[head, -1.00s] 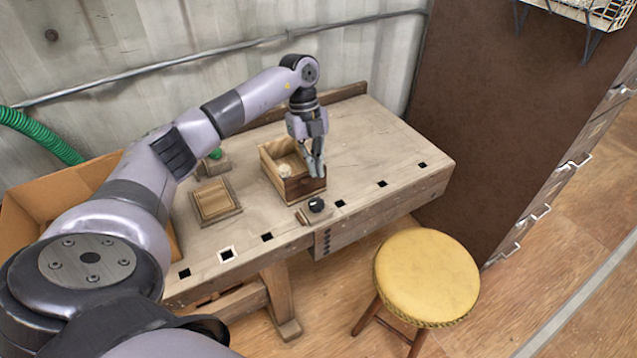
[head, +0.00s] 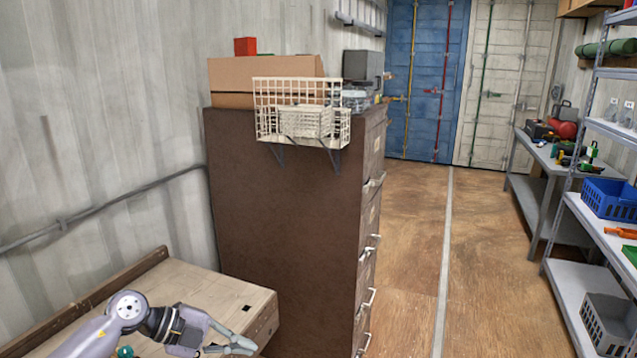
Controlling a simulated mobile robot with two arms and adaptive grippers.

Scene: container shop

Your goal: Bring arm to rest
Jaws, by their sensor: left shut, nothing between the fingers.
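My left gripper (head: 236,347) is at the bottom left of the head view, over the wooden workbench (head: 205,283). Its fingers point right and are shut with nothing between them. My left arm comes in from the lower left corner, and most of it is below the picture. My right gripper is not in view.
A brown cabinet (head: 285,220) with drawer handles on its right side stands just beyond the bench. A white wire basket (head: 300,112) is fixed on its near side. Wooden floor (head: 405,270) is clear to the right. Grey shelves (head: 575,285) stand at the far right.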

